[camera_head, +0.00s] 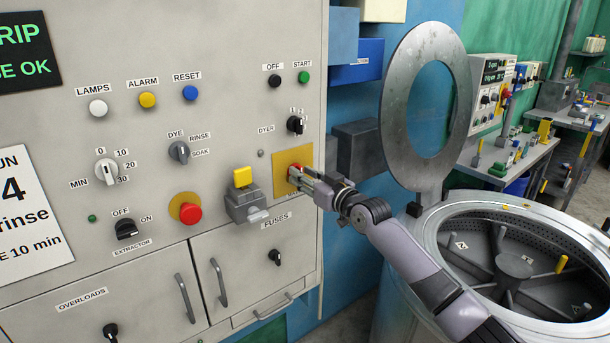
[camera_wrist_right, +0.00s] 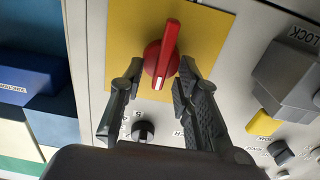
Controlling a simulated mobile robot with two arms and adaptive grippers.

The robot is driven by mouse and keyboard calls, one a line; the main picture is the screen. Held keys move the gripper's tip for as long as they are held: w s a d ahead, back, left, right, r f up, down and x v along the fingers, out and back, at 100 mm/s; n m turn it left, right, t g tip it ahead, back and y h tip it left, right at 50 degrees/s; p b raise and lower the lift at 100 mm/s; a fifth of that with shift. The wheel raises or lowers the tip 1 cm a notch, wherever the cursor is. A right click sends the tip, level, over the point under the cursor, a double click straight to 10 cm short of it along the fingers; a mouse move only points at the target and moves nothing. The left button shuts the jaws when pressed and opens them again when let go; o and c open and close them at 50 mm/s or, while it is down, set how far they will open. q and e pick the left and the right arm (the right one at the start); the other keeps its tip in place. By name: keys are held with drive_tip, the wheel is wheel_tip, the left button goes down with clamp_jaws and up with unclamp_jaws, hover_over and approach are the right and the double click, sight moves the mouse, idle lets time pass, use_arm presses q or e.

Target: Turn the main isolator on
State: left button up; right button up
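The main isolator is a red rotary handle (camera_head: 296,169) on a yellow plate (camera_head: 280,160) at the right side of the grey panel. In the right wrist view the red handle (camera_wrist_right: 163,52) stands slightly slanted on the yellow plate (camera_wrist_right: 215,30), with a white mark at its lower end. My right gripper (camera_head: 303,178) is at the handle and hides part of it and its label. In the wrist view the fingers of this gripper (camera_wrist_right: 161,72) are apart, one on each side of the handle's lower end, with small gaps visible. My left gripper is not in view.
A grey lock block with a yellow tab (camera_head: 243,190) sits just left of the plate. A red stop button (camera_head: 190,213) and the dyer switch (camera_head: 295,124) are nearby. A drum with a raised round lid (camera_head: 395,105) stands to the right, beside my right arm.

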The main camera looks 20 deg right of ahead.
clamp_jaws()
idle(0.3)
drive_tip(key=shift+m, duration=0.4)
drive_tip(key=m+p, duration=0.1)
drive_tip(key=m, duration=0.4)
drive_tip(key=m+p, duration=0.2)
drive_tip(key=m, duration=0.4)
drive_tip(key=m+p, duration=0.1)
drive_tip(key=m, duration=0.5)
drive_tip(key=shift+d+f, duration=0.25)
drive_tip(key=shift+p, duration=0.3)
idle(0.3)
